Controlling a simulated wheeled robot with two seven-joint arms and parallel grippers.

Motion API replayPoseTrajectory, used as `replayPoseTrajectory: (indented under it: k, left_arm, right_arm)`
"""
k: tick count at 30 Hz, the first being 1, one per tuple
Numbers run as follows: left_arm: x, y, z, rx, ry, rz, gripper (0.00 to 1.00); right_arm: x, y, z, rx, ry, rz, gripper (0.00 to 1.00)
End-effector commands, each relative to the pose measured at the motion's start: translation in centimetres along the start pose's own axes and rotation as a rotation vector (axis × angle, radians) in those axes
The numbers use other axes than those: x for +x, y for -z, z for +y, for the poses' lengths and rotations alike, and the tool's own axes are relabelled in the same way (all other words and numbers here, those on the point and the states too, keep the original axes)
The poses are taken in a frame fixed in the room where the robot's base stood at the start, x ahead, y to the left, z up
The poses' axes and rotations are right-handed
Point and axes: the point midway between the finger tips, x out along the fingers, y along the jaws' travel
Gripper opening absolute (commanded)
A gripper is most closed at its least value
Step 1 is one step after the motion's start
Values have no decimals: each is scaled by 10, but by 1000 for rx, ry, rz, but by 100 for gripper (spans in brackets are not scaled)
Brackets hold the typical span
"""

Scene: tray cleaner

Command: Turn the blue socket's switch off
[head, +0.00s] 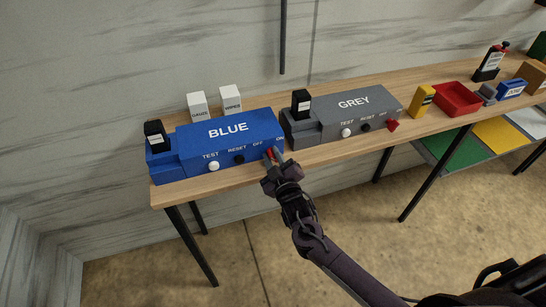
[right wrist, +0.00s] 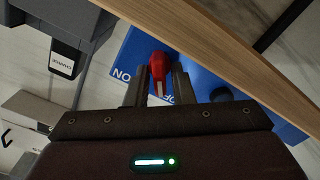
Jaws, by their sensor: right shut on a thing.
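The blue socket (head: 228,135) is a blue box marked BLUE near the left end of the wooden table. Its front has a white TEST button (head: 213,166), a dark RESET button (head: 239,159) and OFF and ON labels at the right. My right gripper (head: 271,157) is at that right front corner, its fingers around the red switch (right wrist: 158,64). In the right wrist view the fingers (right wrist: 158,88) are on both sides of the switch, which partly hides the OFF label. I cannot tell surely which label the switch points to. My left gripper is not in view.
The grey socket (head: 350,112) with its own red switch (head: 393,125) stands close to the right. Two white boxes, GAUZE (head: 198,106) and WIPES (head: 230,99), stand behind the blue socket. A yellow box (head: 421,101) and red tray (head: 458,99) are farther right.

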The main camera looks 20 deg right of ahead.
Motion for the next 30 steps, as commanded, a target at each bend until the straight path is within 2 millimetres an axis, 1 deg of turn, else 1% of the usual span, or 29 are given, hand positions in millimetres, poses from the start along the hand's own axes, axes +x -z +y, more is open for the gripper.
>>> replayPoseTrajectory:
  k: [8, 9, 11, 12, 19, 22, 26, 30]
  left_arm:
    - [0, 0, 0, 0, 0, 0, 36]
    - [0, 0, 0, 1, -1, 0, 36]
    - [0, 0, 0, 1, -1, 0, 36]
    - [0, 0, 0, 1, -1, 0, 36]
    - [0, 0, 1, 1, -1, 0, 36]
    - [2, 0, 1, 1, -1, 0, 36]
    - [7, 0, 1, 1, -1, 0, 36]
    - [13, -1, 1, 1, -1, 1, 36]
  right_arm:
    - [0, 0, 0, -2, 0, 0, 0]
    - [0, 0, 0, -1, 0, 0, 23]
    - [0, 0, 0, -1, 0, 0, 31]
    - [0, 0, 0, -1, 0, 0, 33]
    - [0, 0, 0, 0, 0, 0, 33]
    - [-5, -1, -1, 0, 1, -1, 33]
    - [-23, -3, -2, 0, 2, -1, 33]
    - [-48, -3, -2, 0, 3, -1, 33]
